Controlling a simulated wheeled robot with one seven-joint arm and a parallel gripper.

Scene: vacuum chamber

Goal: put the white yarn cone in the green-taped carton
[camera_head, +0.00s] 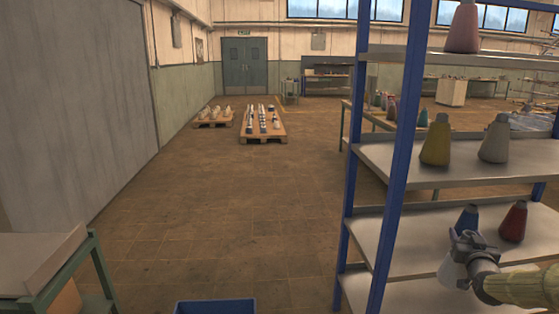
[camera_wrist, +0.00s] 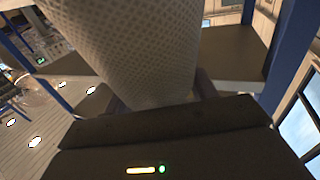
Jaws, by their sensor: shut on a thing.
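A white yarn cone (camera_head: 452,273) is in my gripper (camera_head: 468,246), in front of the lower level of the blue rack in the head view. The jaws are shut on it. In the wrist view the white yarn cone (camera_wrist: 130,45) fills the upper middle, with its patterned surface close to the camera and its narrower end down between the jaws of my gripper (camera_wrist: 165,100). I cannot make out a green-taped carton in either view.
The blue rack (camera_head: 393,160) stands at the right. Its middle shelf holds a yellow cone (camera_head: 436,141) and a pale grey cone (camera_head: 494,140). Below are a blue cone (camera_head: 467,220) and a red cone (camera_head: 513,222). A green-framed table (camera_head: 75,268) stands at left. The middle floor is clear.

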